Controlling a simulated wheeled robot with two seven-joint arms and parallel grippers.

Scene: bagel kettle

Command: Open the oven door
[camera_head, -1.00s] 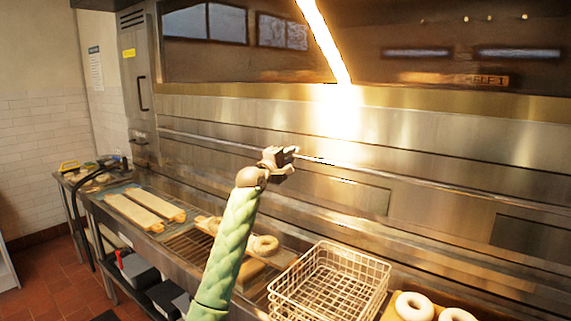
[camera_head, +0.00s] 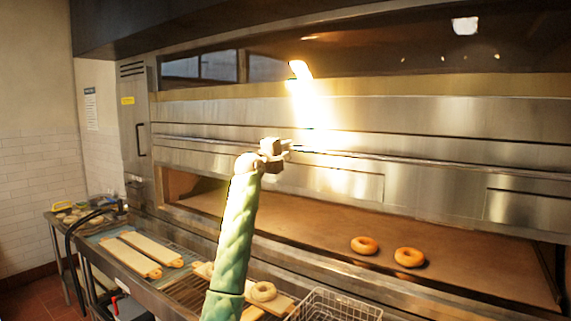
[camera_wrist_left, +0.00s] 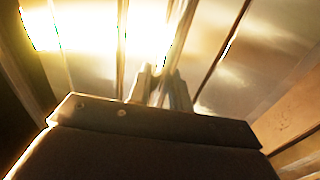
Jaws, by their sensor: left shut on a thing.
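The steel oven door (camera_head: 420,192) is raised, and the oven chamber (camera_head: 310,220) shows open below it. A long horizontal handle bar (camera_head: 400,162) runs along the door. My left gripper (camera_head: 284,150) is at this bar and shut on it. In the left wrist view, the fingers (camera_wrist_left: 160,85) close around the bar (camera_wrist_left: 182,35). Strong glare hides part of the door above the gripper. My right gripper is in no view.
Two browned bagels (camera_head: 365,245) (camera_head: 409,257) lie on the oven floor. In front stand a wire basket (camera_head: 335,307), a pale bagel (camera_head: 263,291) on a board, and long boards (camera_head: 128,257) on the counter. An upper oven window (camera_head: 400,50) is above.

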